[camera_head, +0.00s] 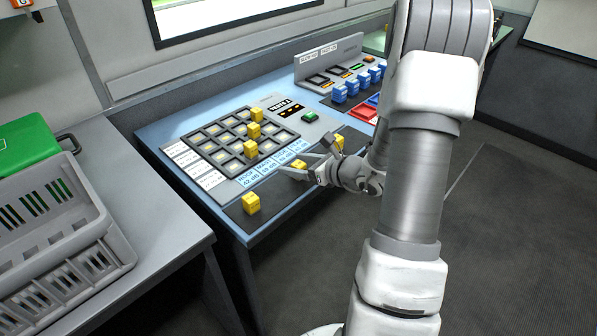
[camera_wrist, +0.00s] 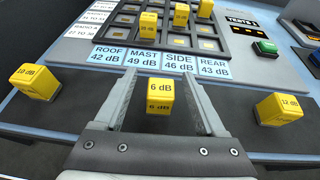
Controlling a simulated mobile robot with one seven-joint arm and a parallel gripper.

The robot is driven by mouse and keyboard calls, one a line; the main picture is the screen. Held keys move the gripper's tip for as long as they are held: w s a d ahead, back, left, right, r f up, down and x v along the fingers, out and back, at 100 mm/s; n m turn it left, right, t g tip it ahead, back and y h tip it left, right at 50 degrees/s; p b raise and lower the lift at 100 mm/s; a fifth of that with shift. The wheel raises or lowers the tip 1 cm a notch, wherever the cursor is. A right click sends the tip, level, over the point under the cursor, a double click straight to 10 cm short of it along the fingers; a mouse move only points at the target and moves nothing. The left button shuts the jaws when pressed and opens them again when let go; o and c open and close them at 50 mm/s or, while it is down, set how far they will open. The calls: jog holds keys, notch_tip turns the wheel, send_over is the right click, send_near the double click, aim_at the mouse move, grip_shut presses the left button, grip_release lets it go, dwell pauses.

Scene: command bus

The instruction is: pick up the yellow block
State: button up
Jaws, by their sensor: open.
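My gripper (camera_head: 310,172) is open, low over the front strip of the blue table. In the wrist view its two fingers (camera_wrist: 158,105) stand on either side of a yellow block (camera_wrist: 159,91) marked 6 dB, with a gap on each side. That block also shows in the head view (camera_head: 299,164), partly hidden by the gripper. Another yellow block (camera_wrist: 36,82), marked 10 dB, stands to the left, and one marked 12 dB (camera_wrist: 279,109) to the right.
The grid board (camera_head: 192,140) lies behind the strip, with printed labels (camera_wrist: 128,58) along its near edge. A green button (camera_head: 310,117) and several blue blocks (camera_head: 339,94) are farther right. A grey crate (camera_head: 110,237) sits on the left counter. The dark strip between the front blocks is clear.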

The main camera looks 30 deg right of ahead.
aim_at(294, 163)
jog(key=x, duration=0.3)
jog(key=shift+d+f, duration=0.1)
grip_shut()
